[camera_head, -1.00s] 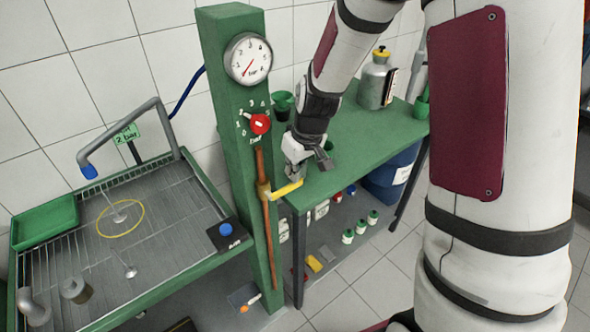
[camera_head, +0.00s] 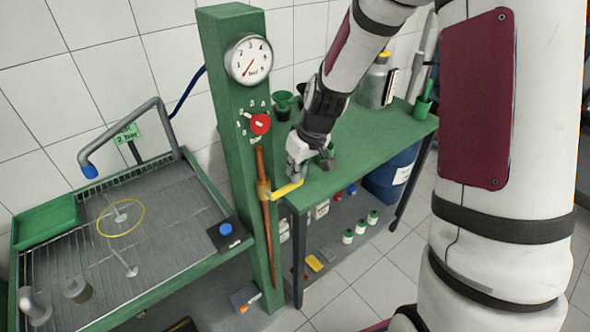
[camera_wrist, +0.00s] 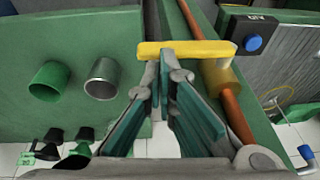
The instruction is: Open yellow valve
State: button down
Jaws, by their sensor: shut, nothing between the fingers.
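The yellow valve (camera_head: 287,190) has a lever that sticks out to the right from a copper pipe (camera_head: 268,232) on the green post. In the wrist view the yellow lever (camera_wrist: 185,49) lies crosswise just beyond my fingertips, with its right end by the brass valve body (camera_wrist: 222,76). My gripper (camera_head: 297,177) is at the free end of the lever, above the bench's front left corner. In the wrist view my gripper (camera_wrist: 164,75) has its fingertips together, empty, close to the lever. I cannot tell whether they touch it.
A pressure gauge (camera_head: 249,60) and a red knob (camera_head: 260,124) are on the green post (camera_head: 232,120). The green bench (camera_head: 365,150) holds a metal canister (camera_head: 373,84) and green cups. A wash tray (camera_head: 160,222) with a blue button (camera_head: 226,229) stands left.

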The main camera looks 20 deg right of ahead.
aim_at(300, 184)
jog(key=shift+d+f+y, duration=0.25)
jog(key=shift+f+y, duration=0.2)
jog(key=shift+y, duration=0.05)
jog(key=shift+w+d+f+g+y+p, duration=0.1)
jog(key=shift+d+f+g+y+p, duration=0.1)
jog(key=shift+f+y, duration=0.25)
jog(key=shift+d+f+g+y+p, duration=0.15)
jog(key=shift+f+g+y, duration=0.1)
jog(key=shift+y, duration=0.3)
notch_tip(300, 184, down, 3)
jog(key=y, duration=0.1)
jog(key=m+y, duration=0.1)
jog(key=y, duration=0.1)
jog(key=shift+w+r+g, duration=0.1)
jog(key=shift+r+g, duration=0.1)
jog(key=shift+g, duration=0.15)
jog(key=shift+s+a+f+m+g+y+b, duration=0.1)
jog(key=shift+a+f+m+g+y+b, duration=0.2)
jog(key=shift+f+y+b, duration=0.65)
jog(key=shift+s+a+f+m+g+y+b, duration=0.25)
jog(key=shift+f+y, duration=0.4)
jog(key=shift+y, duration=0.65)
jog(key=shift+w+a+f+m+g+y+b, duration=0.15)
jog(key=shift+a+f+y+b, duration=0.4)
jog(key=shift+f+y, duration=0.45)
jog(key=shift+s+d+r+y, duration=0.1)
jog(key=shift+s+r+y, duration=0.05)
jog(key=shift+r+y, duration=0.1)
